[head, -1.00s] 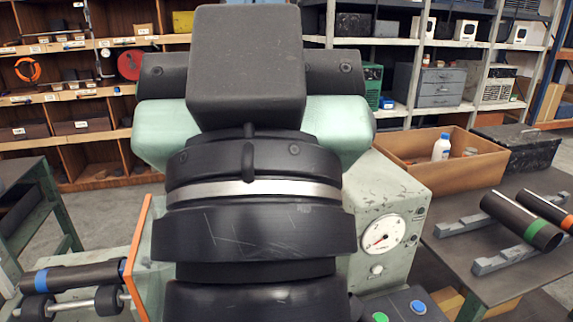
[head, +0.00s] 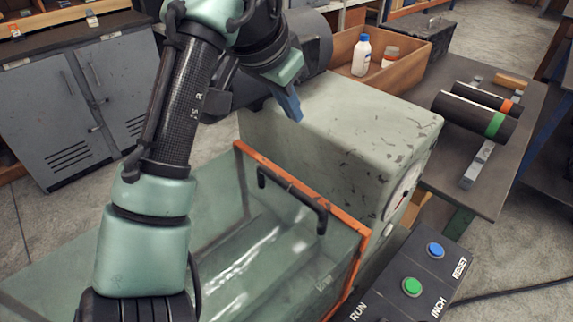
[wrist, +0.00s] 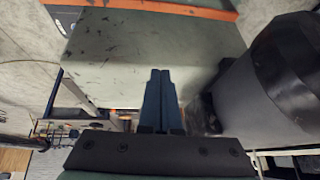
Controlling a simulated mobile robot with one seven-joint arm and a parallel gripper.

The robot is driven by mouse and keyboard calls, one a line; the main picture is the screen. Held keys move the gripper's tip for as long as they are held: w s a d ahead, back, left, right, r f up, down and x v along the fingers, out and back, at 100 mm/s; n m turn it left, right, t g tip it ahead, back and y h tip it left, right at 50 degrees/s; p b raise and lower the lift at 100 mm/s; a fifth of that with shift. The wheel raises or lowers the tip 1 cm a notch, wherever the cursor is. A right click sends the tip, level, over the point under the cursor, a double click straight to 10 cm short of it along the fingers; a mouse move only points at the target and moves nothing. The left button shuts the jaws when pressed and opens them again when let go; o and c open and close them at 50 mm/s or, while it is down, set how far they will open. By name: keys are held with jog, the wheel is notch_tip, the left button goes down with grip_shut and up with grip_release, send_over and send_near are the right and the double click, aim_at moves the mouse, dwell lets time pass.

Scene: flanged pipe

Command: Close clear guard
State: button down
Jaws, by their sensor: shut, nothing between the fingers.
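The clear guard (head: 215,225) is a see-through greenish panel with an orange edge strip (head: 325,204) and a black bar handle (head: 292,197). It spans the lower middle of the head view, its orange end beside the pale green machine housing (head: 345,120). My gripper (head: 294,112) is above the housing's left part, beyond and apart from the handle, pointing down. Its blue fingers show pressed together and empty in the wrist view (wrist: 160,90). An orange strip also crosses the top of the wrist view (wrist: 150,9). My arm hides the guard's left part.
A control box with green (head: 411,287) and blue (head: 435,250) buttons stands right of the guard. A table (head: 490,180) with banded dark pipes (head: 475,117) is at the right. An open box (head: 395,70) with a white bottle (head: 362,55) stands behind the housing.

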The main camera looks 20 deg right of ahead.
notch_tip(320, 180, down, 12)
jog(key=g+y+b, duration=0.1)
jog(key=g, duration=0.1)
jog(key=shift+s+r, duration=0.15)
jog(key=shift+r, duration=0.1)
dwell(0.5)
